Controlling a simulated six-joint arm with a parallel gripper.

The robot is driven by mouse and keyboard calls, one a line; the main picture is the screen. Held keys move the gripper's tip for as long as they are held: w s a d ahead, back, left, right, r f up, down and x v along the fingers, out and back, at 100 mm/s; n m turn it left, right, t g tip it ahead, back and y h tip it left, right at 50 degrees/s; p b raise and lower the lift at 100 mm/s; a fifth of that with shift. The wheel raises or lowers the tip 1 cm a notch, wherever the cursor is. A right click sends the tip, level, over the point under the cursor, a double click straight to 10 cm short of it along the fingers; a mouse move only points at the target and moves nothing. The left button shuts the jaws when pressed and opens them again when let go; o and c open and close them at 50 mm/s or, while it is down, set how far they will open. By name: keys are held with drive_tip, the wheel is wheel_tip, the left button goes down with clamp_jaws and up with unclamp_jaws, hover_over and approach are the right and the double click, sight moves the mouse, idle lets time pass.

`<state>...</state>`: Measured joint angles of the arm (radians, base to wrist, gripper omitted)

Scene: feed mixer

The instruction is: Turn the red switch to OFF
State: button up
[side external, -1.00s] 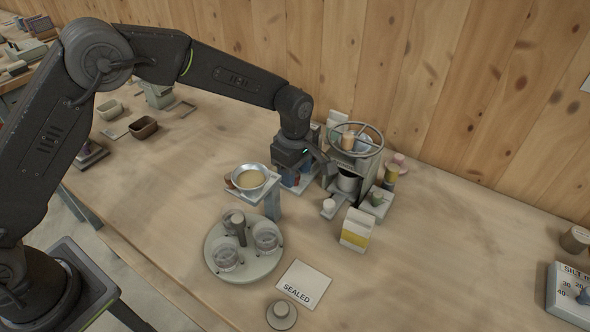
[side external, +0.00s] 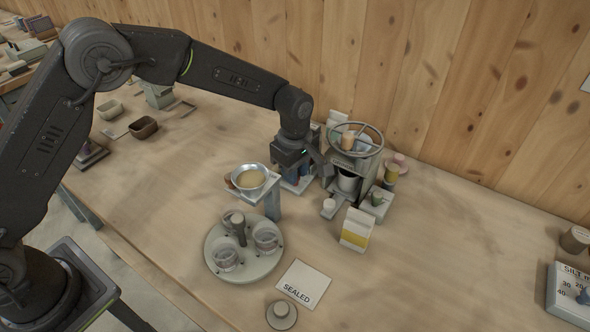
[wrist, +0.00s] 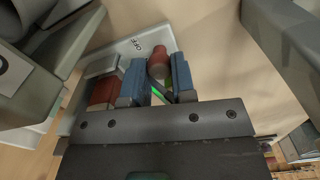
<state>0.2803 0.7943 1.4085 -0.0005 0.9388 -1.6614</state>
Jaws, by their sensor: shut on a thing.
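In the wrist view, my gripper (wrist: 156,78) has blue finger pads on either side of the red switch (wrist: 158,60), a short rounded red piece. It is shut on this piece. A pale plate (wrist: 165,38) beneath carries the label OFF, which appears just beyond the fingertips and left of the red piece. A small green part shows between the fingers. In the side view, my gripper (side external: 298,170) points down at the left of the mixer (side external: 350,165); the switch is mostly hidden there.
A second red piece (wrist: 103,92) is beside the left finger. In the side view, a pan on a stand (side external: 251,177) is close at left, a carton (side external: 356,230) in front right, and a round tray with jars (side external: 245,262) nearer.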

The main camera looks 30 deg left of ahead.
drive_tip(key=m, duration=0.3)
drive_tip(key=shift+m, duration=2.4)
drive_tip(key=o, duration=0.9)
wheel_tip(320, 180, up, 14)
drive_tip(key=shift+f, duration=0.1)
